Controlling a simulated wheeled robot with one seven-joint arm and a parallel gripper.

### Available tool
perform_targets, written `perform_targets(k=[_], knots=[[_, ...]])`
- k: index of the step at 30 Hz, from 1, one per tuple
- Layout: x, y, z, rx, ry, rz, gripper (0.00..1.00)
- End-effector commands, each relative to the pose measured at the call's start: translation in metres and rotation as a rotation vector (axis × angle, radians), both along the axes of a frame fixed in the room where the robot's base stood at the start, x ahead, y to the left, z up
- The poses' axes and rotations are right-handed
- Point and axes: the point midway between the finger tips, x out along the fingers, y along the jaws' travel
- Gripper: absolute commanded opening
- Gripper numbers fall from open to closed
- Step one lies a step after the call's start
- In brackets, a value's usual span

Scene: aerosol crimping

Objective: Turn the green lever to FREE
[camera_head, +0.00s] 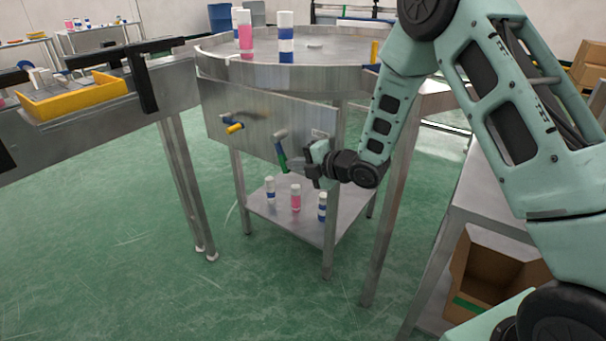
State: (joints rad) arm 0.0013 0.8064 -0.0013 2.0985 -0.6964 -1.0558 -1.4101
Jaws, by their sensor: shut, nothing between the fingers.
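The green lever (282,158) hangs down, slightly tilted, from a grey hub (280,134) on the front metal panel (258,125) of the round table. Its handle looks green with a blue part. My gripper (309,170) is just to the right of the lever, close to the handle. The fingers are small and dark here, and they look shut and empty. I cannot tell whether they touch the lever. A small pale label (319,134) sits on the panel right of the hub, too small to read.
A yellow-handled lever (235,128) is on the panel's left. Spray cans, including a pink one (295,198), stand on the lower shelf (315,228); others stand on the round table (225,70). A conveyor with a yellow tray (75,98) is left, an open cardboard box (485,270) right.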

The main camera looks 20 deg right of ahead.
Motion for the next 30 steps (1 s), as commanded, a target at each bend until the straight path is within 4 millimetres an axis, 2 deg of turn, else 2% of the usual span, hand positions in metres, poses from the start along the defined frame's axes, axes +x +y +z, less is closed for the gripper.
perform_targets(k=[1,5,12,30], knots=[[0.002,0.001,-0.014,0.019,-0.027,0.0,0.0],[0.006,0.004,-0.017,0.067,-0.092,-0.001,0.0],[0.013,0.009,-0.018,0.134,-0.188,0.001,0.0],[0.02,0.015,-0.018,0.132,-0.181,0.001,0.0]])
